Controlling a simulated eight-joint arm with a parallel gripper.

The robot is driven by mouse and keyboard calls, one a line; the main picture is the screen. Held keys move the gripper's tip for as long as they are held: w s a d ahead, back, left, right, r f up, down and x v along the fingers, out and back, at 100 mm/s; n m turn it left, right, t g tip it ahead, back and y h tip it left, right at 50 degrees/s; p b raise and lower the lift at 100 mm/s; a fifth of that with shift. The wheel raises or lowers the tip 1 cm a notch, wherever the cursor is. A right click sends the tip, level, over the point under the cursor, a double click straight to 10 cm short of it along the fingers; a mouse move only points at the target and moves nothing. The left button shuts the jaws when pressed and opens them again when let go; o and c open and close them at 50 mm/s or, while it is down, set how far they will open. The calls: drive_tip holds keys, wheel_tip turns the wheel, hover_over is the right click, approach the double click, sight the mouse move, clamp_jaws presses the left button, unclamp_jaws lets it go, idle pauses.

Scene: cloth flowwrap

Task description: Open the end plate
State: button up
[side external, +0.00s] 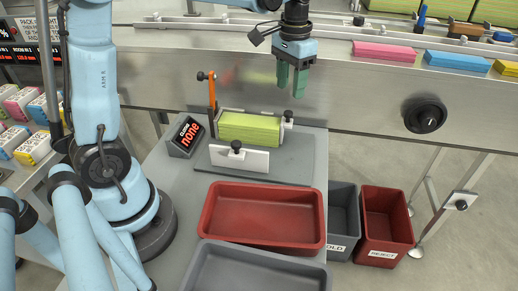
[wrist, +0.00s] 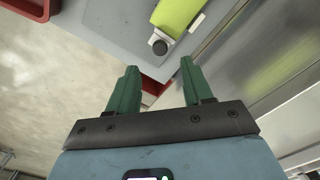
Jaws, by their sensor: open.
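A green pack (side external: 250,128) of stacked cloths lies in a fixture on the grey bench. At the pack's right end stands a small pale end plate with a dark-topped knob (side external: 288,115); the knob also shows in the wrist view (wrist: 159,47) beside the green pack (wrist: 178,15). Whether the end plate is open or shut I cannot tell. My gripper (side external: 291,88) has green fingers, open and empty, pointing down above and apart from the end plate. In the wrist view my gripper (wrist: 157,66) frames the area just below the knob.
A white front plate (side external: 256,160) with a black knob and an upright orange lever (side external: 212,91) border the pack. A red tray (side external: 262,240) lies in front. The steel conveyor (side external: 345,100) runs behind, carrying pink (side external: 384,51) and blue (side external: 459,61) packs.

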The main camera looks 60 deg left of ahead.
sight(289, 112)
wheel_tip(289, 112, down, 7)
drive_tip(key=shift+r, duration=0.1)
idle(0.3)
clamp_jaws()
